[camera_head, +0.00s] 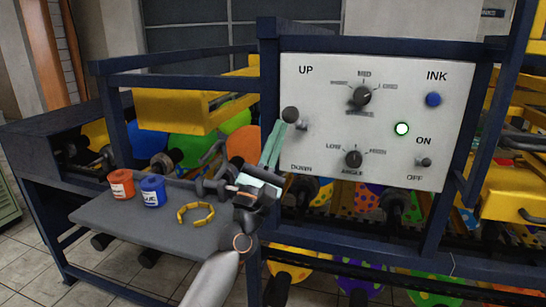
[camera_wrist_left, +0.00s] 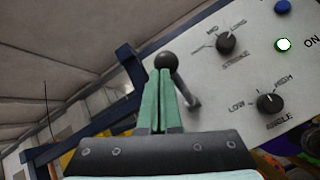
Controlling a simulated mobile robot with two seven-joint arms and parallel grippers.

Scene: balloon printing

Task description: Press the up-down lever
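The up-down lever has a dark round knob (camera_head: 290,114) on a short metal shaft. It stands at the left of the white control panel (camera_head: 330,130), between the UP and DOWN labels. My left gripper (camera_head: 273,138) has its teal fingers together, with nothing seen between them, just left of and below the knob. In the left wrist view, the fingertips (camera_wrist_left: 165,75) reach the lower edge of the knob (camera_wrist_left: 167,61). I cannot tell if they touch. The shaft (camera_wrist_left: 187,95) shows to the right of the fingers. My right gripper is not in view.
The panel also has a stroke dial (camera_head: 362,96), an angle dial (camera_head: 353,159), a blue ink button (camera_head: 433,99), a lit green light (camera_head: 402,129) and an ON/OFF switch (camera_head: 424,162).

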